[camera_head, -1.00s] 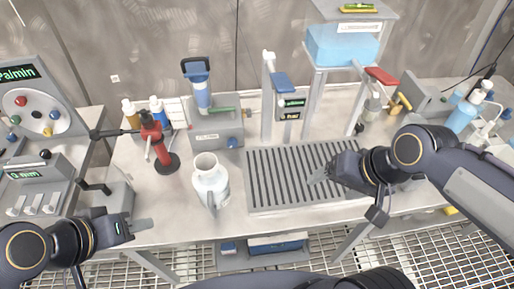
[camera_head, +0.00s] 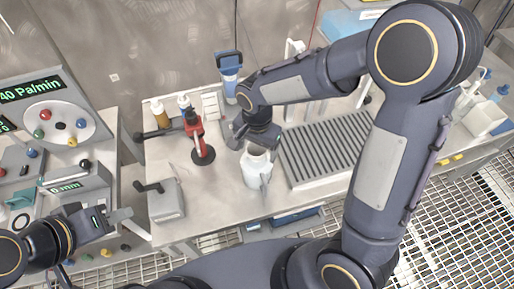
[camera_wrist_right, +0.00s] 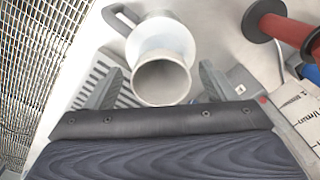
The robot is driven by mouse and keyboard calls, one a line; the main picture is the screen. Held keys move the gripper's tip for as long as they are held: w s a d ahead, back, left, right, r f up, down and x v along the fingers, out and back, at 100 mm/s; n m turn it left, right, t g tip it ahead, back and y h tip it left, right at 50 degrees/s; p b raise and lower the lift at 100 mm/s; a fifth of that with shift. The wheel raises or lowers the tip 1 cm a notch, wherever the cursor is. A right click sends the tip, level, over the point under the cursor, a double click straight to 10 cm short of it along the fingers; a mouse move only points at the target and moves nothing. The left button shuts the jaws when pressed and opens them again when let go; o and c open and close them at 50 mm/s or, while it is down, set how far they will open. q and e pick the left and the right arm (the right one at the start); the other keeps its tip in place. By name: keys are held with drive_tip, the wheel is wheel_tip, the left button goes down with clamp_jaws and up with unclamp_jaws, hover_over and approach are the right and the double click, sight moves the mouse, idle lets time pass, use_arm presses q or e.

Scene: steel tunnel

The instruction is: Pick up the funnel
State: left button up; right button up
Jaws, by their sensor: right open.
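A white jug-like vessel (camera_head: 257,172) with a round open mouth and a side handle stands on the bench, left of the slotted grey plate. It also shows in the right wrist view (camera_wrist_right: 160,46), its mouth towards the camera. My right gripper (camera_head: 250,142) is over the vessel's top, and the arm hides part of the bench. In the wrist view its two fingers are apart (camera_wrist_right: 161,70), one on each side of the vessel's mouth; contact cannot be told. My left gripper (camera_head: 118,217) is off the bench's front left corner, jaw gap unclear.
A red hand tool on a round dark base (camera_head: 199,145) stands left of the vessel. The slotted plate (camera_head: 318,150) is at right. A grey box with a lever (camera_head: 166,200) is at front left. Bottles (camera_head: 160,115) and a blue-topped device (camera_head: 229,72) stand behind.

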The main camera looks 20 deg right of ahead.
drive_tip(key=shift+f, duration=1.3)
drive_tip(key=c, duration=1)
drive_tip(key=shift+c, duration=0.2)
drive_tip(key=shift+r, duration=0.15)
drive_tip(key=shift+w+r, duration=0.1)
drive_tip(key=shift+r, duration=0.45)
drive_tip(key=s+d+r+b, duration=0.2)
drive_tip(key=s+d+r, duration=0.7)
drive_tip(key=d+r, duration=0.1)
drive_tip(key=shift+s+r, duration=0.4)
drive_tip(key=shift+r, duration=0.45)
